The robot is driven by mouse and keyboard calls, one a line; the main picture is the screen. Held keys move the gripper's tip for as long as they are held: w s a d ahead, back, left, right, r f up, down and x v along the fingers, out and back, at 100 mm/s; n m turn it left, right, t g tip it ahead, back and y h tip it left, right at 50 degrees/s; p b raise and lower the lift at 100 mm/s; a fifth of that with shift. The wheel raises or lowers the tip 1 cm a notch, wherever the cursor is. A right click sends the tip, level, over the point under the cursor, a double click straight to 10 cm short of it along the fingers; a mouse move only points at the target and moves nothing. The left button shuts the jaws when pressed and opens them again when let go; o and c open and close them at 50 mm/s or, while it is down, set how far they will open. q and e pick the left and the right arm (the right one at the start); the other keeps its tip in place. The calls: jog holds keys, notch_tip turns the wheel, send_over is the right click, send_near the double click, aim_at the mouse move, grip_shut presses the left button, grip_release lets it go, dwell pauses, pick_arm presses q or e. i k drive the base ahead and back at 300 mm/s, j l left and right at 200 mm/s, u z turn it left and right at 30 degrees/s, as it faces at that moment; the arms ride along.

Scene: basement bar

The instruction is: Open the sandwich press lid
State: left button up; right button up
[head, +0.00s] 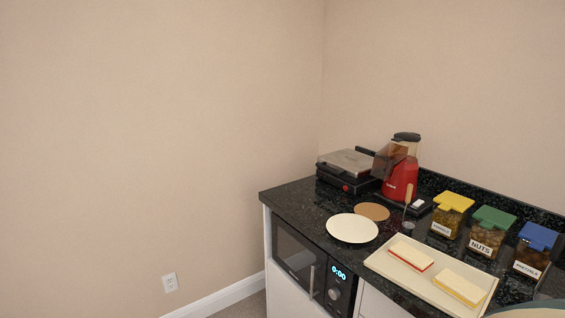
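The sandwich press (345,171) stands at the far left corner of the dark counter, against the wall. It has a black body with a red knob on its front and a grey metal lid (348,161) on top. The lid looks down and closed. Neither of my grippers shows in the head view, so their state and their distance from the press are hidden.
A red machine (401,170) stands just right of the press. A cream plate (352,228) and a brown round mat (372,211) lie before it. A cream tray (388,271) holds two sandwich-like pieces. Lidded jars (488,233) line the right. A microwave (299,263) sits below.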

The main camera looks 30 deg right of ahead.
aim_at(348, 165)
jog(key=i+z, duration=0.35)
jog(key=i+j+z, duration=0.55)
jog(key=i+z, duration=0.15)
jog(key=i+j+z, duration=0.2)
jog(key=z, duration=0.2)
jog(key=i+j+z, duration=0.15)
jog(key=z, duration=0.25)
jog(key=i+j+z, duration=0.1)
jog(key=j+z, duration=0.3)
